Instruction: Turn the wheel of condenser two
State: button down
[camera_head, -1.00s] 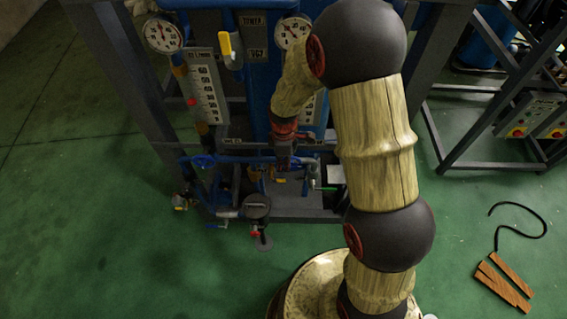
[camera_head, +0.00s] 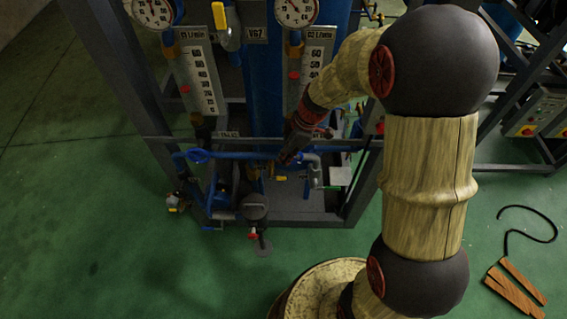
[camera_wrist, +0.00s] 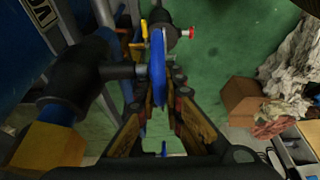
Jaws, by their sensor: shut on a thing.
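A blue wheel (camera_wrist: 158,68) shows edge-on in the wrist view, on a dark stem coming from a black fitting (camera_wrist: 75,78) on the left. My gripper (camera_wrist: 161,90) has one finger on each side of the wheel rim and is shut on it. In the head view my gripper (camera_head: 289,153) reaches down to the blue pipework at the front of the rig, and the wheel it holds is hidden there. Another blue handwheel (camera_head: 197,155) sits further left on the same pipework.
Two gauges (camera_head: 153,10) (camera_head: 296,9) and flow scales stand above the pipework, between grey frame posts. A dark round vessel (camera_head: 254,207) is below. Wood pieces (camera_head: 516,287) and a black cable (camera_head: 528,222) lie at right. The green floor at left is clear.

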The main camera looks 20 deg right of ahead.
aim_at(300, 151)
jog(key=shift+d+f+y+b, duration=0.1)
jog(key=shift+f+y+b, duration=0.15)
jog(key=shift+b, duration=0.5)
jog(key=shift+r, duration=0.3)
jog(key=c, duration=2)
grip_release()
jog(key=shift+o, duration=0.4)
jog(key=v, duration=1.2)
jog(key=shift+s+d, duration=0.15)
jog(key=shift+f, duration=0.1)
